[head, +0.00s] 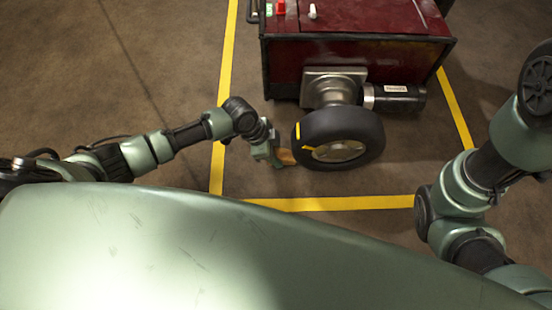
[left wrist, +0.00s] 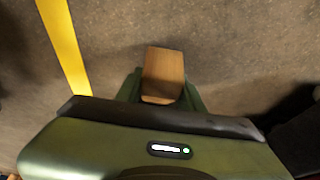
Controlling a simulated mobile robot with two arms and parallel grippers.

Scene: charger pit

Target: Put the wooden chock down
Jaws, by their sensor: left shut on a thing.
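The wooden chock (left wrist: 163,75) is a light brown block between the two green fingers of my left gripper (left wrist: 160,92), which is shut on it. In the head view the chock (head: 285,157) shows as a small tan patch just left of the black wheel (head: 340,137). My left gripper (head: 273,158) is low beside that wheel in the head view. I cannot tell whether the chock touches the floor or the tyre. My right arm shows at the right of the head view, but its gripper is out of the picture.
A dark red machine (head: 350,55) stands behind the wheel, with a motor (head: 395,97) at its right. Yellow floor lines (head: 340,203) box it in; one line also shows in the left wrist view (left wrist: 64,48). The brown floor (head: 110,60) at the left is clear.

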